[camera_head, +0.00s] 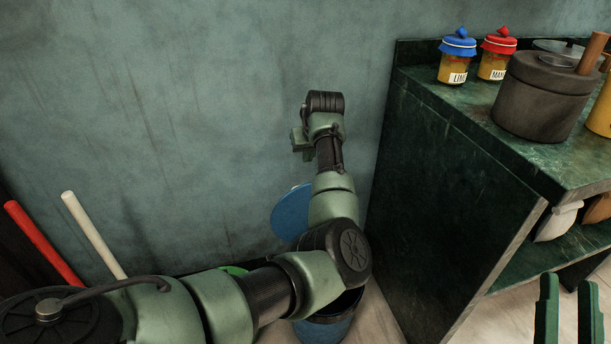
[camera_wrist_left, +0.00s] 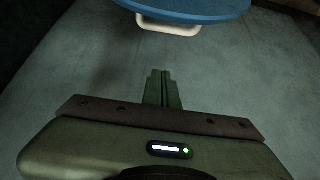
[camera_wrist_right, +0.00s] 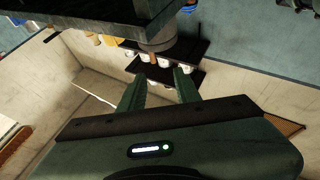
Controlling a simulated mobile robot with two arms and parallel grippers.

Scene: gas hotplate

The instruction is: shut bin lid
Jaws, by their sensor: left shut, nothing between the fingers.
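The blue bin lid (camera_head: 290,212) stands up steeply by the wall, partly behind my left arm. The bin (camera_head: 322,331) below it is blue, its dark mouth open, and mostly hidden by my arm. My left gripper (camera_head: 299,143) is shut and empty, above the lid in the head view. In the left wrist view, my left fingertips (camera_wrist_left: 162,75) are together, and the lid (camera_wrist_left: 190,7) with a pale handle (camera_wrist_left: 168,27) is beyond them, apart. My right gripper (camera_head: 569,285) is open and empty at the lower right; its spread fingers also show in the right wrist view (camera_wrist_right: 160,75).
A dark green counter (camera_head: 450,180) stands right of the bin, carrying jars (camera_head: 457,58) and a lidded pot (camera_head: 543,95). A green object (camera_head: 233,270) is partly hidden behind my left arm. Red (camera_head: 42,243) and white (camera_head: 92,235) poles lean at left.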

